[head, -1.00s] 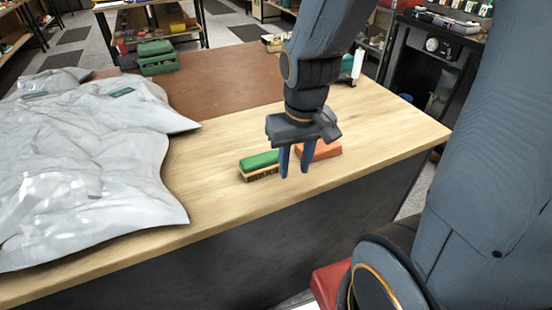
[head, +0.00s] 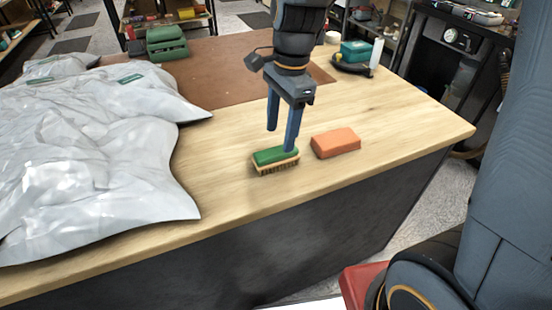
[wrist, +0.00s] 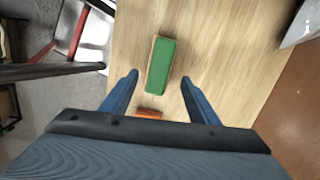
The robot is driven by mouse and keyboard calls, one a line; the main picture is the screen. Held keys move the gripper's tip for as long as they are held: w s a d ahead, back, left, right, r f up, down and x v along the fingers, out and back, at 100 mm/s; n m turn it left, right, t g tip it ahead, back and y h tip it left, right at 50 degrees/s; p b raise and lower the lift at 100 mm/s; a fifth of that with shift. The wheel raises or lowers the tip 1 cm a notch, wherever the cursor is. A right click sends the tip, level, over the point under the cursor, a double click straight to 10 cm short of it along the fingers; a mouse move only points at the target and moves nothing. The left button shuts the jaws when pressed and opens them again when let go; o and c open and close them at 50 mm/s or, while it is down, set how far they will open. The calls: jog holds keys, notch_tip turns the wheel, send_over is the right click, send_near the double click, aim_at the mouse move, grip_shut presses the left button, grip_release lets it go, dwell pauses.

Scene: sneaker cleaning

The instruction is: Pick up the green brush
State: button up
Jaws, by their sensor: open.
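The green brush (head: 270,157) lies on the wooden table, green back up and bristles down, near the front edge. It also shows in the wrist view (wrist: 160,65), beyond and between my fingertips. My gripper (head: 281,141) is open and empty, pointing down above the brush. In the head view one finger overlaps the brush's far right part; I cannot tell whether it touches. In the wrist view the fingers (wrist: 159,78) stand apart on either side of the brush's near end.
An orange block (head: 336,143) lies just right of the brush. Crumpled white bags (head: 90,150) cover the left of the table (head: 225,205). A green case (head: 168,43) stands at the back, and a teal box (head: 356,50) at the back right. Bare wood lies in front of the brush.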

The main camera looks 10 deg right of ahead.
aim_at(277, 151)
jog(key=shift+w+a+m, duration=0.2)
jog(key=shift+a+m, duration=0.3)
jog(key=shift+f, duration=0.45)
jog(key=f, duration=0.2)
jog(key=f+p, duration=0.1)
jog(key=f, duration=0.2)
jog(key=shift+s+f+p, duration=0.3)
jog(key=shift+s+f, duration=0.05)
jog(key=shift+s, duration=0.05)
jog(key=shift+f, duration=0.55)
jog(key=shift+c, duration=0.5)
jog(key=c, duration=1)
jog(key=shift+c, duration=0.2)
jog(key=shift+r, duration=0.15)
